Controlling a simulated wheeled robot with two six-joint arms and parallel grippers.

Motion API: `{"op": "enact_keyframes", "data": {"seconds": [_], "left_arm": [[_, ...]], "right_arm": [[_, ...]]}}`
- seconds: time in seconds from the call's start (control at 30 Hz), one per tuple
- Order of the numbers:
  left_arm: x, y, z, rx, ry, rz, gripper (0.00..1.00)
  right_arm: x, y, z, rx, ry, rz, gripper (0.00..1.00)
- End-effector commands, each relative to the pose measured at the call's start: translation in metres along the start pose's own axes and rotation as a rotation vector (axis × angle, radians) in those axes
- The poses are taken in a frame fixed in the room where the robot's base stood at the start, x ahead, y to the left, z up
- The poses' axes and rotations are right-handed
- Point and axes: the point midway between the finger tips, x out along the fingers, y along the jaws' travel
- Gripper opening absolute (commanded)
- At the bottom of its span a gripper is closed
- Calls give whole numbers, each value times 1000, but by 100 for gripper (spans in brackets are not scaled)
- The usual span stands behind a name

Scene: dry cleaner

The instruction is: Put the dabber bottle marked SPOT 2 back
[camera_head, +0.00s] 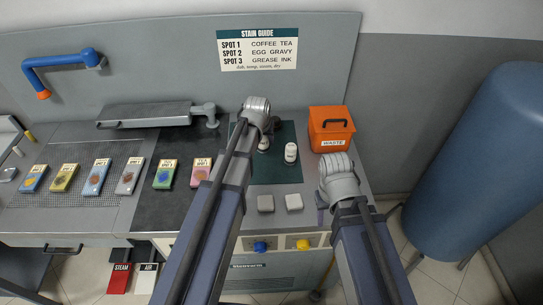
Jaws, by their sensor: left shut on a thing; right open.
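My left gripper (258,115) is over the dark green mat (275,174), near its back left, shut on a dabber bottle. The gripper and arm hide most of what it holds. A pale bottle (263,144) shows partly just below this gripper; I cannot tell whether it is the held one. A white bottle with a dark base (291,152) stands upright on the mat to the right. No SPOT number is readable on either bottle. My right gripper (336,172) is open, in front of the waste bin, with its fingertips mostly hidden.
An orange WASTE bin (331,128) stands right of the mat. Several stain cards (97,177) lie to the left, below a grey pressing arm (145,115). A STAIN GUIDE sign (258,50) hangs behind. A blue tank (470,160) stands right.

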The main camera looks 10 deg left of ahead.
Motion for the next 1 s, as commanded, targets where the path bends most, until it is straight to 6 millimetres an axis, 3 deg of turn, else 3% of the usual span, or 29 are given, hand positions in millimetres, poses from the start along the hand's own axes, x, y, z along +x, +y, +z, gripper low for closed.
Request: {"op": "enact_keyframes", "data": {"seconds": [0.2, 0.27, 0.47, 0.83, 1.0], "left_arm": [[-28, 0, -11, 7, -1, 1, 0], [-29, 0, -11, 9, -1, 1, 0], [-18, 0, -7, 9, -1, 1, 0], [30, 0, 13, 9, -1, 1, 0], [34, 0, 15, 9, -1, 1, 0]], "right_arm": [[-30, 3, 2, -1, 0, 0, 50], [-31, 3, 2, -1, 0, 0, 50], [-20, 2, 1, -1, 0, 0, 50], [33, -3, -2, 1, 0, 0, 50], [36, -4, -2, 1, 0, 0, 50]]}}
